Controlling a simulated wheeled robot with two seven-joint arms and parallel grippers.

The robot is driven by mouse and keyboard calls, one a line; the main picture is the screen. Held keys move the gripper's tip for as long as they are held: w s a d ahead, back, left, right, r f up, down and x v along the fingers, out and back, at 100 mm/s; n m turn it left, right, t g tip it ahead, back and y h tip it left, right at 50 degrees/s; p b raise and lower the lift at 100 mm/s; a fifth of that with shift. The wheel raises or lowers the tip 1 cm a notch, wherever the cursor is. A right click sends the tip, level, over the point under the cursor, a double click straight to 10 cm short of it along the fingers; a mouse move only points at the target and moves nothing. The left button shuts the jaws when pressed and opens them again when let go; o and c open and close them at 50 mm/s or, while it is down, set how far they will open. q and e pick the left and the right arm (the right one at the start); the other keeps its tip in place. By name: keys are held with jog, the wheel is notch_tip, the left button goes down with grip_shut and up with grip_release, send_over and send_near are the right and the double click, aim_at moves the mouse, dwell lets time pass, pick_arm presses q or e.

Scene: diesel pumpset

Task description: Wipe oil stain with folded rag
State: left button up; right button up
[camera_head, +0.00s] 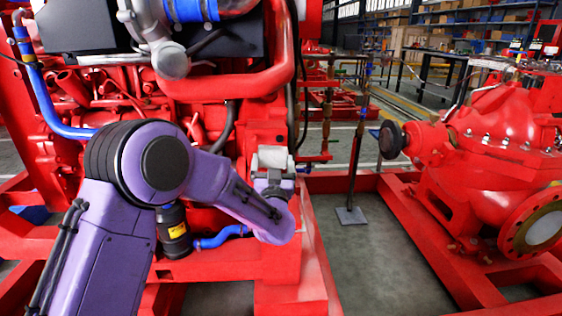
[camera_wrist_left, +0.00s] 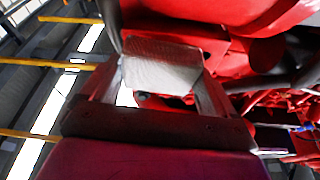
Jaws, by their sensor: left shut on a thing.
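My left gripper (camera_head: 272,172) is in front of the red engine block, at the end of my purple arm. It is shut on a folded rag, a pale grey-white pad. The rag (camera_head: 273,156) shows at the gripper's tip in the head view. In the left wrist view the rag (camera_wrist_left: 160,66) sits between the two fingers of the left gripper (camera_wrist_left: 160,85), close to a red surface. I cannot tell whether it touches that surface. I cannot make out an oil stain in either view. My right gripper is not in view.
The red diesel engine (camera_head: 225,85) with pipes and hoses fills the left and middle. A red pump (camera_head: 495,145) with a round flange stands at right on the red base frame (camera_head: 425,250). A thin upright post (camera_head: 356,150) stands between them. Grey floor (camera_head: 375,255) lies open inside the frame.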

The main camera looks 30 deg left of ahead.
pick_arm(q)
jog(key=shift+s+a+p, duration=0.2)
jog(key=shift+s+a, duration=0.3)
jog(key=shift+a, duration=0.3)
jog(key=shift+s+a+p, duration=0.2)
jog(key=shift+s+a, duration=0.25)
jog(key=shift+a, duration=0.4)
jog(key=shift+s+a+p, duration=0.2)
jog(key=shift+s+a, duration=0.3)
jog(key=shift+a, duration=0.3)
jog(key=shift+d, duration=0.1)
jog(key=s+d, duration=0.2)
jog(key=s, duration=0.1)
jog(key=s+d+p, duration=0.1)
jog(key=s, duration=0.1)
jog(key=shift+s+d, duration=0.15)
jog(key=shift+s+d+p, duration=0.15)
jog(key=shift+s+d, duration=0.2)
jog(key=shift+s, duration=0.25)
jog(key=shift+s+d+p, duration=0.15)
jog(key=shift+s+d, duration=0.2)
jog(key=shift+s, duration=0.2)
